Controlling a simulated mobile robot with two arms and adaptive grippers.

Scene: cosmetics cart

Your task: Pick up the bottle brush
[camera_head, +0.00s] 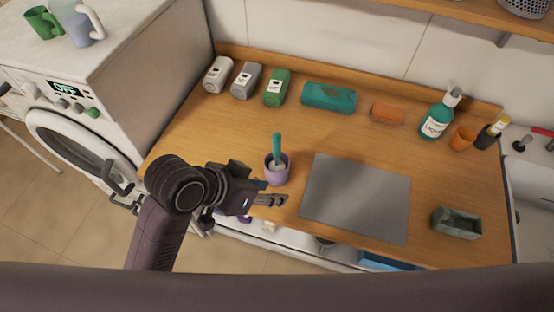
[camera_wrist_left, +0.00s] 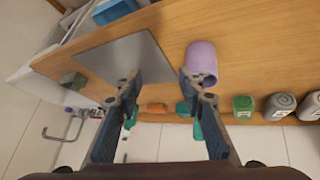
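The bottle brush (camera_head: 277,147) has a teal handle and stands upright, its lower end inside a small purple cup (camera_head: 278,176) on the wooden counter. My left gripper (camera_head: 274,194) is at the front edge of the counter, just in front of the cup, apart from the brush. In the left wrist view, my left gripper (camera_wrist_left: 160,82) is open with nothing between its fingers, and the purple cup (camera_wrist_left: 201,60) lies beyond the right finger. Teal patches show around that finger, but I cannot tell which belongs to the brush. My right gripper is not in view.
A grey mat (camera_head: 355,198) lies right of the cup, with a green-grey tray (camera_head: 457,223) beyond it. Counter behind the cup is clear.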

